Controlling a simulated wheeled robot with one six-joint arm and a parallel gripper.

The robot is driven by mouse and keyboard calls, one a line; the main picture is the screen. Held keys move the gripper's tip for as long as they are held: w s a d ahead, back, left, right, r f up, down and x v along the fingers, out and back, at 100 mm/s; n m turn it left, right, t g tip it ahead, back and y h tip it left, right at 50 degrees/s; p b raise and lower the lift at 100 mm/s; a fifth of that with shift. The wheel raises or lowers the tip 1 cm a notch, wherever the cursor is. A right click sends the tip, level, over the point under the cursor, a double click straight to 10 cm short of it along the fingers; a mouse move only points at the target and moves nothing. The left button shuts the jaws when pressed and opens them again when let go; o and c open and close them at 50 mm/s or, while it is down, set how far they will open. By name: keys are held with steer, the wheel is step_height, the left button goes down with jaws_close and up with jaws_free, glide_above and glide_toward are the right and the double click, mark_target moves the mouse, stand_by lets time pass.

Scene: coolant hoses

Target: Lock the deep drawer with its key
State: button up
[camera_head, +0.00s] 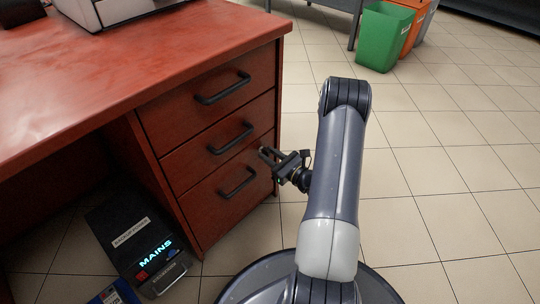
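The deep drawer (213,208) is the bottom one of three in the red-brown desk pedestal. Its front looks flush with the pedestal, and it has a black bar handle (238,183). My gripper (266,154) is at the right edge of the drawer fronts, around the height of the seam between the middle and bottom drawers. Its fingertips are close to or at the front; I cannot tell whether they touch it. The fingers are too small to tell how far apart they are. I cannot make out a key or a lock; the gripper may hide them.
The desk top (130,60) overhangs at the left. A black power unit (135,240) marked MAINS stands on the floor left of the drawers, with a blue box (113,293) nearby. Green (384,37) and orange bins stand at the back. The tiled floor at right is clear.

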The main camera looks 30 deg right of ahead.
steer(key=shift+o, duration=0.4)
steer(key=shift+s, duration=0.1)
steer(key=p+v, duration=0.3)
steer(key=v, duration=0.7)
steer(key=shift+s, duration=0.3)
steer(key=shift+d, duration=0.1)
steer(key=b+x, duration=0.3)
steer(key=x, duration=0.8)
